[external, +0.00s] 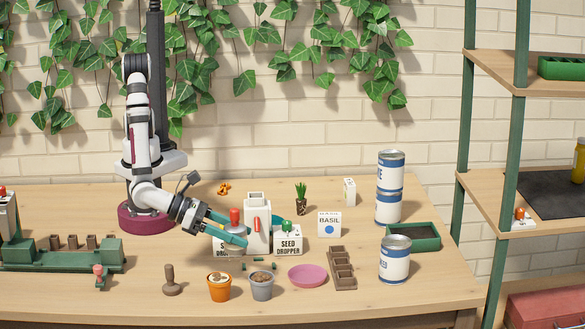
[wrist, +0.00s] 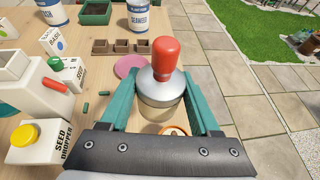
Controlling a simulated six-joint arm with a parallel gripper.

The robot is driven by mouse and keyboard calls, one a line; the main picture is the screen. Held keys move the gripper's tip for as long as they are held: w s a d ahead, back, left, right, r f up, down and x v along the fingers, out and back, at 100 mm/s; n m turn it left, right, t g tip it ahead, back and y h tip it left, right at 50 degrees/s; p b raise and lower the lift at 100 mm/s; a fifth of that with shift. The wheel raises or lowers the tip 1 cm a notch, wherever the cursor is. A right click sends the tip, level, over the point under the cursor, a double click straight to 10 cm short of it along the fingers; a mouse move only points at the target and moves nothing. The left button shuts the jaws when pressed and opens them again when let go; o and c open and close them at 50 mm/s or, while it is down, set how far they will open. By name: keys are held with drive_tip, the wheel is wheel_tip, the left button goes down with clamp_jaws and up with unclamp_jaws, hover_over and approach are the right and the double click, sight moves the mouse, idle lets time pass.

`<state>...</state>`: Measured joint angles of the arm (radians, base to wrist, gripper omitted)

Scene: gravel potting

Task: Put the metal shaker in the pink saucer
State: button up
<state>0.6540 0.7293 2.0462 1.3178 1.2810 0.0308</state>
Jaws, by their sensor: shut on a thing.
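The metal shaker (wrist: 162,104) has a red knob, a silver domed top and a paler tan lower part. It is between the teal fingers of my gripper (wrist: 165,112), which is shut on it. In the external view my gripper (external: 234,239) holds it upright by the seed dropper boxes, its red knob (external: 236,215) showing above the fingers; its lower part is hard to make out there. The pink saucer (external: 307,275) lies empty on the table, to the right of my gripper. It also shows in the wrist view (wrist: 125,67), beyond the shaker and partly hidden by it.
An orange pot (external: 219,292) and a grey pot (external: 262,289) stand left of the saucer. A brown seedling tray (external: 342,270) is just right of it, with a blue-and-white can (external: 395,262) beyond. A white dispenser (external: 257,228) and seed dropper (external: 288,245) stand behind.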

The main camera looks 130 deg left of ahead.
drive_tip(key=w+a, duration=0.4)
drive_tip(key=a, duration=0.1)
hover_over(309, 278)
drive_tip(key=shift+n+y, duration=0.3)
drive_tip(key=shift+n, duration=0.1)
wheel_tip(309, 278, down, 6)
drive_tip(key=shift+d+f, duration=0.1)
drive_tip(key=shift+d, duration=0.05)
wheel_tip(309, 278, down, 4)
drive_tip(key=shift+f, duration=0.1)
drive_tip(key=o, duration=1.5)
drive_tip(key=shift+c, duration=0.2)
